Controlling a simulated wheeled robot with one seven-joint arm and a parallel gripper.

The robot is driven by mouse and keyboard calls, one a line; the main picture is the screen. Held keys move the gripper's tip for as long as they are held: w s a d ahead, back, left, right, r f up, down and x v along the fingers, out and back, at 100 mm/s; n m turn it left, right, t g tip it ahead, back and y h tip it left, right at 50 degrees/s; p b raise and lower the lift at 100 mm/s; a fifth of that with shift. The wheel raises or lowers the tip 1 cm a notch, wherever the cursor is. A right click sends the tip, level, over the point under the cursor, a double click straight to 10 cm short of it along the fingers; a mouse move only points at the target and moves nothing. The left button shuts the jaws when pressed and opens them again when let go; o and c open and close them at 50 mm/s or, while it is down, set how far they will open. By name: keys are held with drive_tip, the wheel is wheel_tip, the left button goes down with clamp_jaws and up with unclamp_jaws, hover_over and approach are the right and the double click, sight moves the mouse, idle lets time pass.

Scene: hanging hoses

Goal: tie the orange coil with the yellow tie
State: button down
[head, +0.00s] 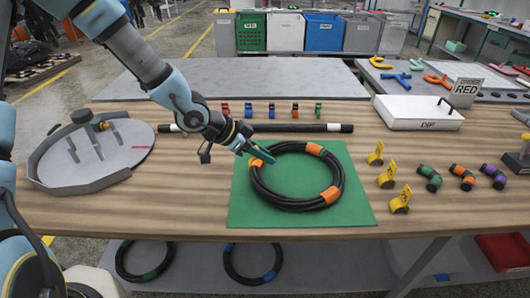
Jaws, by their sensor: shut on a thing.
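The orange coil (283,207), a black hose wound in a ring with orange bands, lies on the green mat (350,210). My gripper (264,156) reaches down from the upper left to the coil's upper left edge, beside an orange band. It is shut on the coil there, though its fingertips are small and partly hide the hold. Several small clip-like pieces (271,110) in mixed colours stand in a row behind. Three yellow pieces with marked faces (400,200) stand right of the mat; I cannot tell whether one is the yellow tie.
Banded couplings (462,177) lie right.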

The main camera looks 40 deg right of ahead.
drive_tip(key=shift+f+b, duration=1)
drive_tip(key=shift+f, duration=0.75)
drive_tip(key=shift+f, duration=0.4)
drive_tip(key=shift+f+b, duration=0.65)
drive_tip(key=shift+f, duration=0.05)
drive_tip(key=shift+f+b, duration=0.6)
drive_tip(key=shift+f, duration=0.15)
idle(0.5)
drive_tip(key=c, duration=0.6)
unclamp_jaws()
drive_tip(key=shift+r, duration=0.1)
